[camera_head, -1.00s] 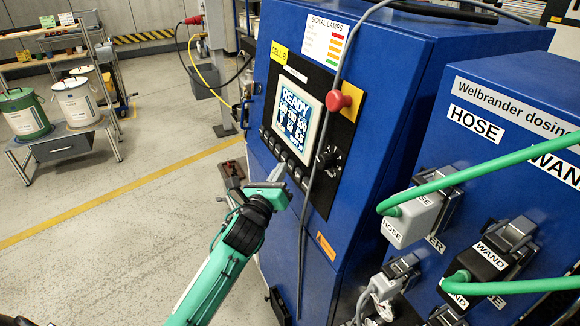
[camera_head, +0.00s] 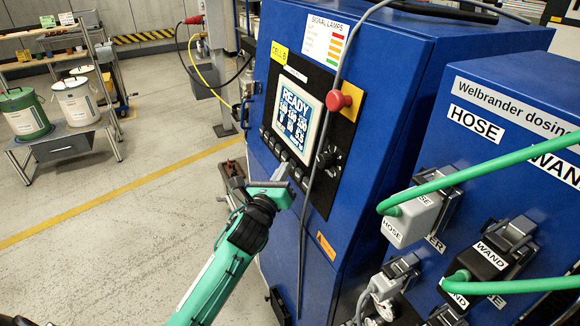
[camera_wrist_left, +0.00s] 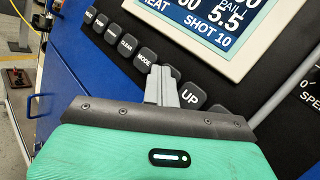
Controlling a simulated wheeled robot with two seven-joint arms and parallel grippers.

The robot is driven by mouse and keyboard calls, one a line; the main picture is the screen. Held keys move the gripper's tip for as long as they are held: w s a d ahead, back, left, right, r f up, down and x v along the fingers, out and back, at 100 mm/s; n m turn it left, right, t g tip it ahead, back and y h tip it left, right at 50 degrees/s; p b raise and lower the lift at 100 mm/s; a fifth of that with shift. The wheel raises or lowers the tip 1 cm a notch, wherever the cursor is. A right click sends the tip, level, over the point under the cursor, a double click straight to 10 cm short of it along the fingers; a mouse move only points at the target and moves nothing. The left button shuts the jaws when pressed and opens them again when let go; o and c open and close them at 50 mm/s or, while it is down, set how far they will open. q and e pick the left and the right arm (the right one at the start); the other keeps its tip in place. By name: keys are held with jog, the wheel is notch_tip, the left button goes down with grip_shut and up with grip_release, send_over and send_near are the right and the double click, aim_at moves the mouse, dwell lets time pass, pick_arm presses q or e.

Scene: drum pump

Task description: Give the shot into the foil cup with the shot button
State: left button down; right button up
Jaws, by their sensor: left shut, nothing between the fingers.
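The blue cabinet's control panel has a lit screen (camera_head: 297,117) reading READY, with a row of black buttons below it. In the left wrist view, CLEAR (camera_wrist_left: 126,44), MODE (camera_wrist_left: 146,60) and UP (camera_wrist_left: 191,96) are legible on the buttons; the smaller labels at the left are hard to read. My left gripper (camera_head: 284,170) is shut and empty, with its tips at the lower button row. In the wrist view its tips (camera_wrist_left: 162,74) cover most of a button between MODE and UP; contact is unclear. I cannot pick out the shot button or the foil cup. My right gripper is out of view.
A grey cable hangs down the cabinet front beside the screen. A red mushroom knob (camera_head: 337,100) sticks out at the panel's right. Green hoses (camera_head: 500,163) and connectors project at the right. A low red-and-black object (camera_head: 232,180) stands left of the cabinet.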

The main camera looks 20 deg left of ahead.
pick_arm(q)
jog(key=shift+s+a+r+p, duration=0.15)
jog(key=shift+s+a+p, duration=0.3)
jog(key=shift+s+a, duration=0.15)
dwell(0.3)
jog(key=s+a+p, duration=0.1)
jog(key=s, duration=0.1)
jog(key=s+a+r, duration=0.1)
jog(key=a, duration=0.1)
jog(key=shift+s+a+p, duration=0.1)
jog(key=shift+s+p, duration=0.25)
jog(key=shift+p, duration=0.05)
dwell(0.5)
